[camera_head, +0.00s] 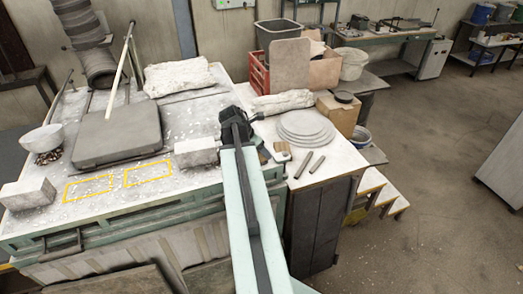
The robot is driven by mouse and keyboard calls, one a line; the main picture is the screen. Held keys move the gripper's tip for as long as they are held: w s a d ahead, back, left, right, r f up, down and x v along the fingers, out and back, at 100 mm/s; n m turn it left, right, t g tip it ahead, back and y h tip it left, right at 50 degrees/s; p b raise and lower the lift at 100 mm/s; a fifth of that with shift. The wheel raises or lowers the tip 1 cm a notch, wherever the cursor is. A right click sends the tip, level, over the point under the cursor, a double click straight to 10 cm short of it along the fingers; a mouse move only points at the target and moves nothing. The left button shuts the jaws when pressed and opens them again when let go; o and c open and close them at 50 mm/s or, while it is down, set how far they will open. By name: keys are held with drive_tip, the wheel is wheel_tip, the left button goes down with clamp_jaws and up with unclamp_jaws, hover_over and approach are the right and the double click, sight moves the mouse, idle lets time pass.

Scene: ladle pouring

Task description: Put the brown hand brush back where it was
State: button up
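I cannot clearly make out the brown hand brush. A small pale and brownish item (282,152) shows just right of my arm, at the left edge of the right-hand table; it is too small to tell what it is. My arm reaches up from the bottom middle, over the gap between the two work surfaces. Its dark far end with my gripper (240,122) is above the right part of the left work surface. The fingers are not clear, and I cannot tell whether they hold anything. Two yellow dashed outlines (148,174) on the left work surface are empty.
A grey slab (118,136), white bowl (40,140) and two pale blocks (195,152) are on the left surface. Stacked round discs (306,128), two dark rods (311,163) and a cardboard box (338,113) are on the right table. Open floor lies right.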

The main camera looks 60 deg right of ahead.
drive_tip(key=d+f+b, duration=0.2)
drive_tip(key=d+f, duration=0.1)
drive_tip(key=d+f+b, duration=0.1)
drive_tip(key=b, duration=0.1)
drive_tip(key=shift+w+d+f, duration=0.3)
drive_tip(key=shift+w, duration=0.05)
drive_tip(key=shift+w+a+r, duration=0.1)
drive_tip(key=shift+r, duration=0.2)
drive_tip(key=o, duration=1.7)
drive_tip(key=shift+f, duration=0.15)
